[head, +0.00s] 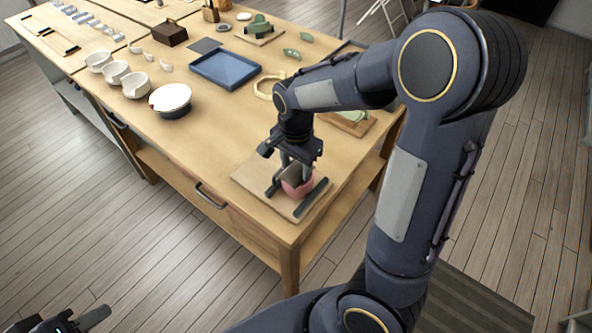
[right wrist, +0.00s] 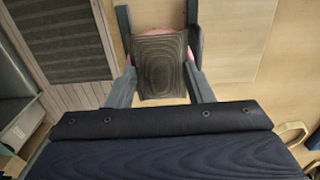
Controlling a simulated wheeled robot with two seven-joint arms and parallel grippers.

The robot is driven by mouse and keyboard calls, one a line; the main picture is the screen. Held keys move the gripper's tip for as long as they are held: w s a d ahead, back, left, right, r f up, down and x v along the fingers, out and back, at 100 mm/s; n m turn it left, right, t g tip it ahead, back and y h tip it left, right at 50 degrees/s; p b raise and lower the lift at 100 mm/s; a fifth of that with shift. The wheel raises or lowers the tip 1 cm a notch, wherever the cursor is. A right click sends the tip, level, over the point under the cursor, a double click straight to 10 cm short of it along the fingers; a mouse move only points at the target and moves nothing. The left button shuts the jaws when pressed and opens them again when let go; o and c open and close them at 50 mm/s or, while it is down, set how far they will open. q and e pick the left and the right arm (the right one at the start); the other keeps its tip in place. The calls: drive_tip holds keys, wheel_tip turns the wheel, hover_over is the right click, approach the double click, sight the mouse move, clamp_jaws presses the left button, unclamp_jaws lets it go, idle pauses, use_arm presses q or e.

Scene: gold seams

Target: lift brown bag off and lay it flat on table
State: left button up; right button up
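The brown bag (head: 291,172) is a small striped cloth pad at a pink bowl (head: 298,188) on a light board (head: 258,172) at the table's near corner. My right gripper (head: 294,163) points down over the bowl with its fingers around the bag. In the right wrist view the bag (right wrist: 160,68) fills the space between the two fingertips, one at each side edge. I cannot tell whether they press on it. The bag hides most of the bowl (right wrist: 197,40) there. My left gripper (head: 90,320) is partly in view at the bottom left, away from the table.
Two dark bars (head: 311,198) lie on the board beside the bowl. A blue tray (head: 225,69), a black-and-white bowl (head: 171,99) and several white cups stand further back. A yellow ring (head: 265,88) lies behind my right gripper. The wooden table (head: 205,150) is bare left of the board.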

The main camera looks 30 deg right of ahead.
drive_tip(key=c, duration=0.4)
